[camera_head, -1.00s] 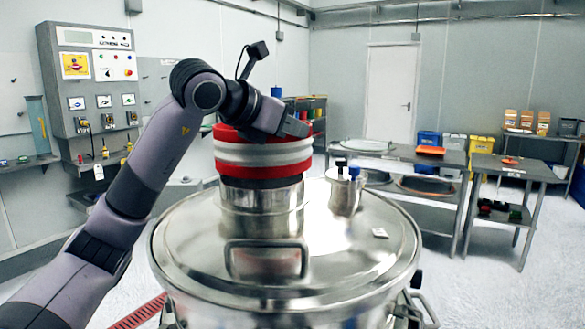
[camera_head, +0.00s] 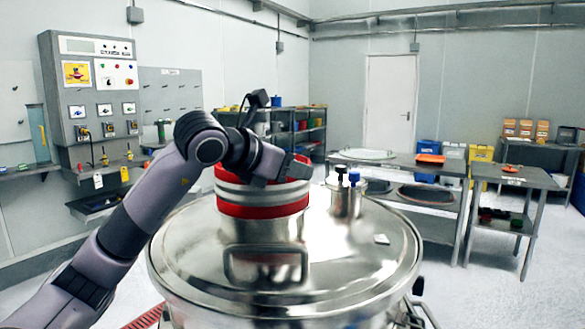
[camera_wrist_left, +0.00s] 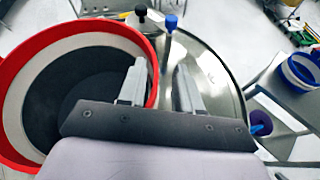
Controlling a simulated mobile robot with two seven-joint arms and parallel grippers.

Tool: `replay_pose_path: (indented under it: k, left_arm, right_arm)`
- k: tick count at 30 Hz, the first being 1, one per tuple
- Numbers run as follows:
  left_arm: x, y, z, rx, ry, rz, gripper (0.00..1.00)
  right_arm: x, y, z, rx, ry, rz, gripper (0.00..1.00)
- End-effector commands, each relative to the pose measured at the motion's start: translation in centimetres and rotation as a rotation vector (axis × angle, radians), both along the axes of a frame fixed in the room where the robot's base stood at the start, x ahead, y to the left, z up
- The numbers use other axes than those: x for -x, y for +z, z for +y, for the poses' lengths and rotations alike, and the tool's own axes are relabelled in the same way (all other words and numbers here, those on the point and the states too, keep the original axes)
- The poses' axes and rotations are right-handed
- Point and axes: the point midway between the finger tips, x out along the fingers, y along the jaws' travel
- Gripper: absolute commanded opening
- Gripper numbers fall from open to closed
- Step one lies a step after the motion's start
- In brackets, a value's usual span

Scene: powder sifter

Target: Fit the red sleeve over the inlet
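The red sleeve (camera_head: 262,196), red with a silvery band, sits upright around the upper part of the steel inlet (camera_head: 262,229) on the sifter lid. Only the lower part of the inlet shows below it. In the left wrist view the sleeve's red rim (camera_wrist_left: 152,48) circles a white ring and a dark interior. My left gripper (camera_head: 300,168) is at the sleeve's top right edge. In the left wrist view its fingers (camera_wrist_left: 160,85) are apart, one on each side of the rim, with a gap visible beside the outer finger. My right gripper is not in view.
The round steel lid (camera_head: 360,260) has a handle in front of the inlet. A small steel canister (camera_head: 342,201) with blue and dark topped items stands right of the sleeve. Tables and bins stand farther right.

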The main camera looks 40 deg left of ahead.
Motion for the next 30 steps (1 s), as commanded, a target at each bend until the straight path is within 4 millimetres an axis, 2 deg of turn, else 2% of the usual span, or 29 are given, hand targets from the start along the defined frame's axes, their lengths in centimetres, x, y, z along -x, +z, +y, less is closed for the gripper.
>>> replay_pose_path:
  k: [11, 14, 24, 30]
  left_arm:
    - [0.5, 0.2, 0.1, -0.001, 0.000, -0.002, 0.34]
    - [1.8, 0.7, 0.3, -0.002, 0.002, -0.004, 0.34]
    - [8.3, 3.4, 0.9, -0.003, 0.003, -0.004, 0.34]
    - [10.6, 4.4, 1.1, -0.002, 0.000, -0.002, 0.34]
  right_arm:
    - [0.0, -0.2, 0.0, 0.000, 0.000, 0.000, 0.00]
    - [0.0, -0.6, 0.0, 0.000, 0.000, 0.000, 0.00]
    - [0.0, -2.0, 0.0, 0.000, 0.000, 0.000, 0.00]
    - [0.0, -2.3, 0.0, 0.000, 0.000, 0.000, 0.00]
